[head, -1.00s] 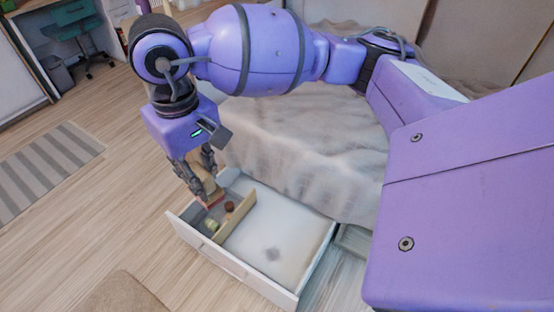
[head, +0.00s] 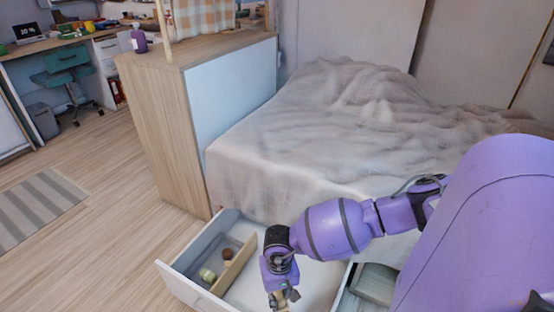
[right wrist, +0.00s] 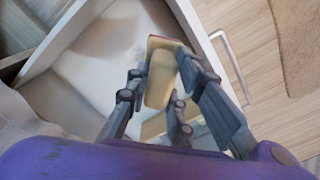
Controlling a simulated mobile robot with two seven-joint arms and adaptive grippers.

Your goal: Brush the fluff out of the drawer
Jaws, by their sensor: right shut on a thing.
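The white drawer (head: 181,286) stands pulled out from under the bed, and a wooden divider (head: 234,265) splits it. My right gripper (head: 281,298) is low over the wide, pale-floored compartment right of the divider. In the right wrist view its fingers (right wrist: 178,92) are shut on a brush (right wrist: 160,74) with a pale wooden block and a thin reddish band at its end. The brush is over or in the drawer near the front wall; whether it touches the floor I cannot tell. I cannot make out the fluff now; my arm covers part of that compartment. My left gripper is out of view.
The narrow left compartment holds a yellowish-green roll (head: 207,275) and a small brown item (head: 227,254). The draped bed (head: 330,130) rises behind the drawer, with a wooden cabinet (head: 165,130) at its left end. Wooden floor (head: 120,225) is clear to the left.

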